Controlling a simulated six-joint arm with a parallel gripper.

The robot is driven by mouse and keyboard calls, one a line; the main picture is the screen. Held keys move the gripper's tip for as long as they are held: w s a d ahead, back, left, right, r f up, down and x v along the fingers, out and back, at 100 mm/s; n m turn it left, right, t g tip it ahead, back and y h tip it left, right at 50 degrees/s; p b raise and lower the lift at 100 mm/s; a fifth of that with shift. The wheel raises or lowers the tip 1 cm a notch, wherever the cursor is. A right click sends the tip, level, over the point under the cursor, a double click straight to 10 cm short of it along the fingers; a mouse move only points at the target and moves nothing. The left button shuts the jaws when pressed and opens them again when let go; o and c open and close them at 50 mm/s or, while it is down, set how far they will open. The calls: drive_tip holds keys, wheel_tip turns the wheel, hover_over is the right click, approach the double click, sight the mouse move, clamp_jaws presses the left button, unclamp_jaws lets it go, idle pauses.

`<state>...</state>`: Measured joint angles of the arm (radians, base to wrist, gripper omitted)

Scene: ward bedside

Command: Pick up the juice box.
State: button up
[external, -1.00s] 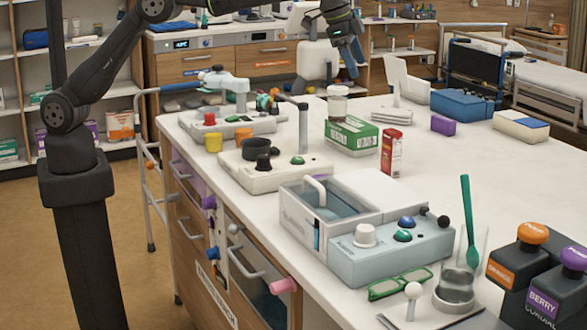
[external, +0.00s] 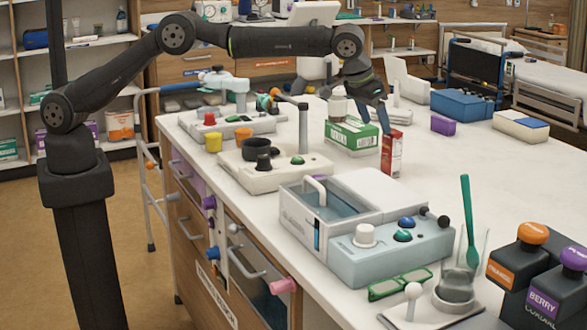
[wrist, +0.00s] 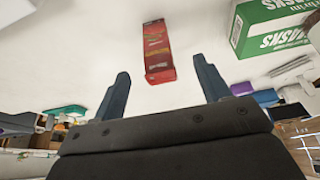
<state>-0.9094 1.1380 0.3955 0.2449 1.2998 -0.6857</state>
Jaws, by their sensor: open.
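The juice box (external: 391,156) is a small red and white carton standing upright on the white counter, beside a green and white box. In the wrist view the juice box (wrist: 158,52) appears red, between and beyond the fingertips. My gripper (external: 375,118) is open and empty, pointing down just above the juice box. A fingertip overlaps the top of the box in the external view, and I cannot tell whether it touches. In the wrist view both fingers of my gripper (wrist: 162,78) are spread wide, with the box apart from them.
The green and white masks box (external: 350,136) stands close to the left of the juice box and also shows in the wrist view (wrist: 268,28). A lidded jar (external: 337,103) stands behind it. A purple box (external: 443,125) lies to the right. The counter right of the juice box is clear.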

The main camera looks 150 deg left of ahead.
sight(386, 150)
drive_tip(key=x, duration=0.4)
drive_tip(key=shift+a+f, duration=0.1)
drive_tip(key=shift+f, duration=0.05)
drive_tip(key=shift+w+x, duration=0.2)
drive_tip(key=shift+x, duration=1.1)
drive_tip(key=shift+w+x, duration=0.15)
drive_tip(key=shift+x, duration=1.15)
drive_tip(key=c, duration=1.2)
